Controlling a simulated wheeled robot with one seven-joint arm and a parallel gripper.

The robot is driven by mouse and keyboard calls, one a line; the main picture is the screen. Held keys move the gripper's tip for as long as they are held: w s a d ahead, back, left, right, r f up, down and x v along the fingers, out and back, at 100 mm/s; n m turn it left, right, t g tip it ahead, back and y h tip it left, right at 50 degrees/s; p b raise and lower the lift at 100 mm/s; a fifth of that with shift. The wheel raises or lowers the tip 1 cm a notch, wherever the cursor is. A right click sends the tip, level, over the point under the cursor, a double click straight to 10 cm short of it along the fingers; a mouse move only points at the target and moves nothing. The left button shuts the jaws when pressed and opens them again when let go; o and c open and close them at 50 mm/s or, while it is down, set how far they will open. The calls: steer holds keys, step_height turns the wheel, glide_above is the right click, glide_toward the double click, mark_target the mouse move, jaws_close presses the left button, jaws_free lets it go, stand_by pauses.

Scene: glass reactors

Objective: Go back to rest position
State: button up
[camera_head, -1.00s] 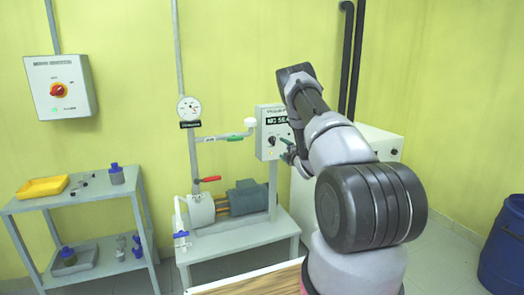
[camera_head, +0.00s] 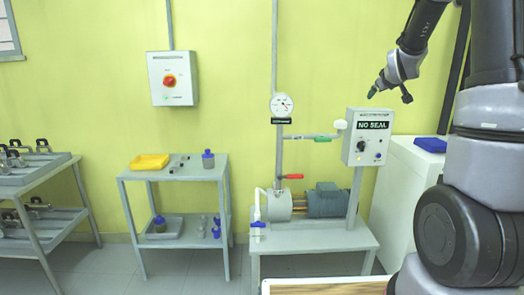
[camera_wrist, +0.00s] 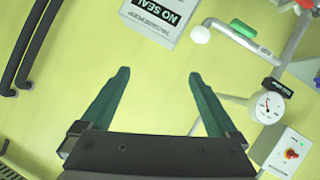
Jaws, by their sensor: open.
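My gripper (camera_head: 381,91) is at the upper right of the head view, above and to the right of the control box (camera_head: 368,138) that reads NO SEAL. In the wrist view my gripper (camera_wrist: 157,95) shows two green fingers spread apart with nothing between them. The same box (camera_wrist: 165,15) is at the top of the wrist view, beyond the fingers and apart from them. My arm is raised and bent at the right of the head view.
A pump (camera_head: 328,200) stands on a grey bench below the box, with a gauge (camera_head: 281,104) and valve handles on pipes. A shelf with a yellow tray (camera_head: 149,162) is to the left. A red-knobbed wall box (camera_head: 172,79) hangs above. A white cabinet (camera_head: 408,190) is near my arm.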

steer(key=s+a+r+m+g+y, duration=0.1)
steer(key=s+a, duration=0.5)
steer(key=s, duration=0.6)
steer(key=s+a+r+m+g+y, duration=0.1)
steer(key=s+a, duration=0.5)
steer(key=s, duration=0.7)
steer(key=s+a+m+g+y, duration=0.3)
steer(key=s+a+m, duration=0.2)
steer(key=s, duration=0.7)
steer(key=shift+s+a+r+g, duration=0.3)
steer(key=shift+a+r, duration=0.1)
steer(key=shift+a, duration=0.2)
